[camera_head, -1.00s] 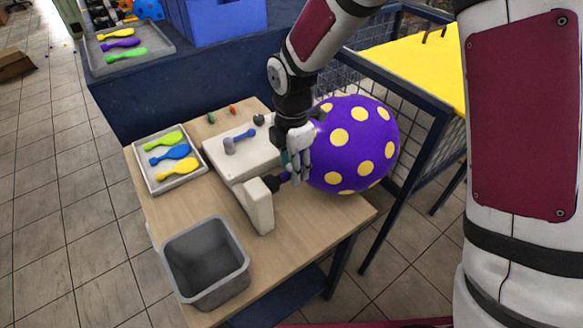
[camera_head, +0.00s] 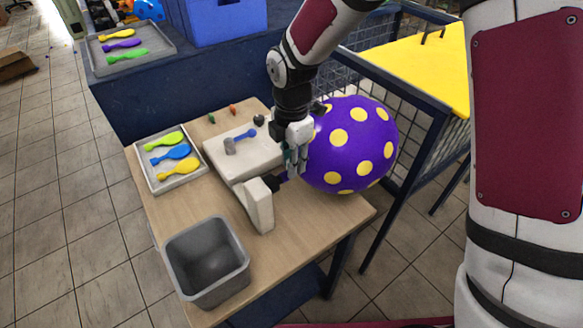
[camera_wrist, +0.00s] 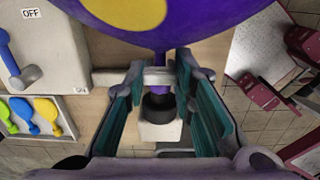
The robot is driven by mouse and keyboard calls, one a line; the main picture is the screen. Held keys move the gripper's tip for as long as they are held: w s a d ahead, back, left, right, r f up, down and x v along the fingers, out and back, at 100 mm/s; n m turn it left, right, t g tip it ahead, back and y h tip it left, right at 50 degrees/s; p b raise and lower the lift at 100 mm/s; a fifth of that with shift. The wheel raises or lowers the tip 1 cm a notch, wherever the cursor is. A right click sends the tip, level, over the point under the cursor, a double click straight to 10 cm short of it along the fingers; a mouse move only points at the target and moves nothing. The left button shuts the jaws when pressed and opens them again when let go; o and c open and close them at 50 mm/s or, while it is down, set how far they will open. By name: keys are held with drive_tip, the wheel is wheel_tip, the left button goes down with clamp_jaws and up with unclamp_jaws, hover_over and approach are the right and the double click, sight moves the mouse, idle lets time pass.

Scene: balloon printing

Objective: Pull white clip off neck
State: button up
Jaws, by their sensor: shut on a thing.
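The big purple balloon with yellow spots (camera_head: 350,145) sits at the right end of the table, and its underside fills the top of the wrist view (camera_wrist: 205,22). Its purple neck runs down to the black nozzle (camera_wrist: 157,105) of the white machine. The white clip (camera_wrist: 156,77) lies as a pale bar across the neck, between my fingers. My gripper (camera_head: 294,165) points down beside the balloon's left side. In the wrist view its teal-padded fingers (camera_wrist: 160,72) stand apart, with the clip held between their tips. The clip is hidden in the head view.
A grey bin (camera_head: 207,262) stands at the table's front left. A tray of flat balloons (camera_head: 152,185) lies at the left. The machine has a blue lever (camera_head: 246,134) and a white post (camera_head: 258,206). A mesh fence (camera_head: 425,150) stands behind the balloon.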

drive_tip(key=shift+r+p, duration=1.2)
drive_tip(key=shift+r, duration=3.05)
